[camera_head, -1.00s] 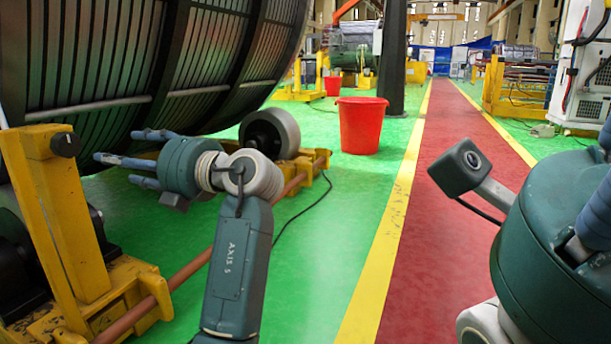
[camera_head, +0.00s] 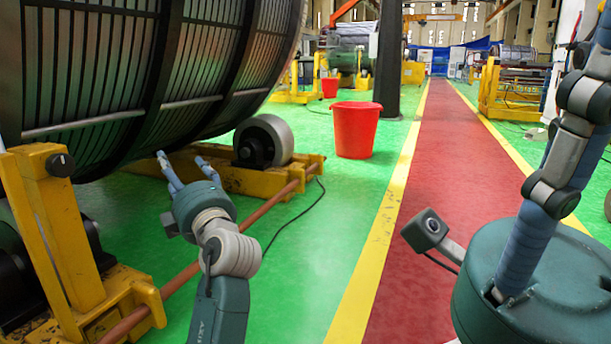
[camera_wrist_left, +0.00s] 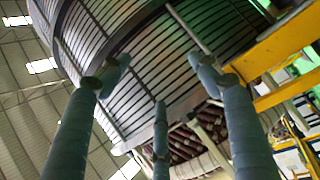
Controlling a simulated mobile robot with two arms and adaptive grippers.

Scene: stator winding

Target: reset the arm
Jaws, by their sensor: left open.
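My left gripper (camera_head: 185,168) is open and empty, at the centre left of the head view. Its blue fingers point away and upward, in front of the large ribbed stator drum (camera_head: 110,70), with no contact that I can make out. In the left wrist view, the three fingers of my left gripper (camera_wrist_left: 155,85) are spread apart with nothing between them. The stator drum (camera_wrist_left: 125,45) shows behind them. My right arm (camera_head: 570,140) stands at the right of the head view; its gripper is not in view.
A yellow support frame (camera_head: 60,225) stands at the left. A grey roller (camera_head: 268,140) sits on a yellow base beneath the drum. A red bucket (camera_head: 357,130) stands on the green floor by a dark column (camera_head: 389,60). The red walkway (camera_head: 445,170) is clear ahead.

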